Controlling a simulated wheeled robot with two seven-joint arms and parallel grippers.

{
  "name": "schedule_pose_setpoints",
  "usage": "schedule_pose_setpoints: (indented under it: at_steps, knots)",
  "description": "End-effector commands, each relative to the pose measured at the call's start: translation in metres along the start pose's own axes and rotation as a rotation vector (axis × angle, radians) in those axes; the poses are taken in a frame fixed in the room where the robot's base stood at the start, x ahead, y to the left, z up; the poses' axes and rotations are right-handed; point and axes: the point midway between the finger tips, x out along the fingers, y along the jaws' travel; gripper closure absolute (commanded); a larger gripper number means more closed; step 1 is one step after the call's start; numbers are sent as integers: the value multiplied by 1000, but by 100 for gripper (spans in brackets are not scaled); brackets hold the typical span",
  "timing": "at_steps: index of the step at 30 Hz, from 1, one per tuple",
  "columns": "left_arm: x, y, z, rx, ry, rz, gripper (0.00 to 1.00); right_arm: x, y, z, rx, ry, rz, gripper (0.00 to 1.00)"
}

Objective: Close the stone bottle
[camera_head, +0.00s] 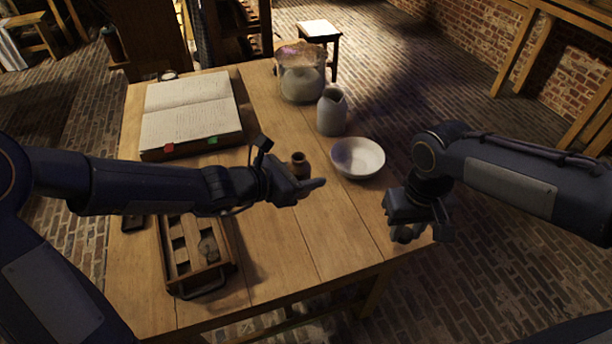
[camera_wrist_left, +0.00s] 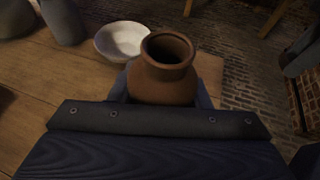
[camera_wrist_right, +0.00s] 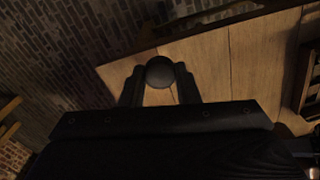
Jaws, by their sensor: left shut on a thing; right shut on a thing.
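A small brown bottle (camera_head: 299,164) with a flared rim and an open mouth is held upright in my left gripper (camera_head: 303,187), over the middle of the table. In the left wrist view the bottle (camera_wrist_left: 166,72) sits between the fingers, and its mouth is dark and uncovered. My right gripper (camera_head: 408,225) is shut on a small round dark piece (camera_wrist_right: 160,72), perhaps a stopper. The piece also shows below the fingers in the head view (camera_head: 402,235), near the table's right front corner. The bottle and the round piece are well apart.
A white bowl (camera_head: 358,158) stands right of the bottle, with a grey jug (camera_head: 332,112) and a larger pale vessel (camera_head: 301,75) behind. An open book (camera_head: 190,112) lies at the back left. A wooden tray (camera_head: 203,274) lies at the front left. The table front (camera_head: 290,265) is clear.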

Motion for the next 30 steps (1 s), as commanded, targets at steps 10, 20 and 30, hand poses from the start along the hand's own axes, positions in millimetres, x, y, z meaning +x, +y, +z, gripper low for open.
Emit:
schedule_pose_setpoints:
  at_steps: [10,20,30]
  knots:
    - [0,0,0,0,-2,0,83,0,0,0,0,0,0,92]
    - [0,0,0,0,-2,0,98,0,0,0,0,0,0,92]
    - [-46,58,-23,-116,8,215,98,43,3,-50,41,-10,-20,92]
